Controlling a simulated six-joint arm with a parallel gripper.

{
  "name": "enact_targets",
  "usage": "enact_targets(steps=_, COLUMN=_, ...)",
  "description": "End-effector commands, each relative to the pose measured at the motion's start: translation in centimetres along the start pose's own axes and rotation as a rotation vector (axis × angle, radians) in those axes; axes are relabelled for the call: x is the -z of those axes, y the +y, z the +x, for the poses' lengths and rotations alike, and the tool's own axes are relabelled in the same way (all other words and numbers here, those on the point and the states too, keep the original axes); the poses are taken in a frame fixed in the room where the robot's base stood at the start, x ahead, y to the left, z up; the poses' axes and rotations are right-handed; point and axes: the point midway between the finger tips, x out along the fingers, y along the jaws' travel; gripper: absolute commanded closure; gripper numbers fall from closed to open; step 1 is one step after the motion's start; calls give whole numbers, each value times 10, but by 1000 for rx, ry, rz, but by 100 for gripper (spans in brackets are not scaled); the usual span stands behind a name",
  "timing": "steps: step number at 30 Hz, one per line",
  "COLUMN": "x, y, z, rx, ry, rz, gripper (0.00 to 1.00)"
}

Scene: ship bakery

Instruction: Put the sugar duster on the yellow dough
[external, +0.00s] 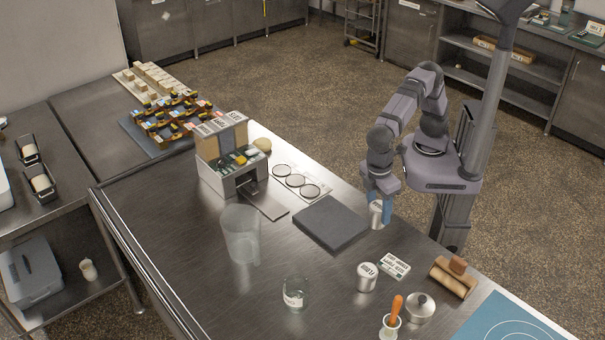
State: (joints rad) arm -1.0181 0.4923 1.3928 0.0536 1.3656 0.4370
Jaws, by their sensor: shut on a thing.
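My gripper (381,208) points down at the right edge of the steel table, with its blue fingers shut on a small pale labelled canister (375,214), which looks like the sugar duster. The canister is upright; I cannot tell whether its base touches the table. A similar labelled canister (367,277) stands nearer the camera. A rounded yellowish lump (262,145), perhaps the yellow dough, sits behind the grey-and-tan box, partly hidden by it. My gripper is well to the right of that lump.
A dark square slab (331,223) lies left of my gripper. Beyond it are three rings (296,181) and the box (222,157). A clear jug (241,234), a glass jar (295,294), an orange-handled tool (393,315) and a lidded pot (420,307) stand nearer the camera.

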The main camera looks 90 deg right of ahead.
Motion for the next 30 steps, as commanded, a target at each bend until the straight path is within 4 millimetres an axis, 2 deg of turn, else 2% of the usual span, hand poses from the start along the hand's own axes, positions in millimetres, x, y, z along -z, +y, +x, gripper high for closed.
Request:
enact_targets(steps=5, x=23, y=19, z=-10, rx=20, ry=1, rz=162, gripper=78)
enact_targets(steps=8, x=45, y=41, z=-18, rx=41, ry=0, rz=333, gripper=78)
enact_targets(steps=11, x=71, y=71, z=-27, rx=67, ry=-1, rz=555, gripper=78)
enact_targets(steps=15, x=108, y=127, z=-40, rx=112, ry=0, rz=911, gripper=78)
enact_targets(steps=17, x=121, y=153, z=-44, rx=131, ry=0, rz=1067, gripper=78)
enact_targets(steps=21, x=144, y=217, z=-52, rx=173, ry=0, rz=1420, gripper=78)
enact_targets(steps=25, x=157, y=280, z=-57, rx=213, ry=1, rz=1742, gripper=78)
enact_targets(steps=30, x=160, y=362, z=-61, rx=262, ry=0, rz=2153, gripper=78)
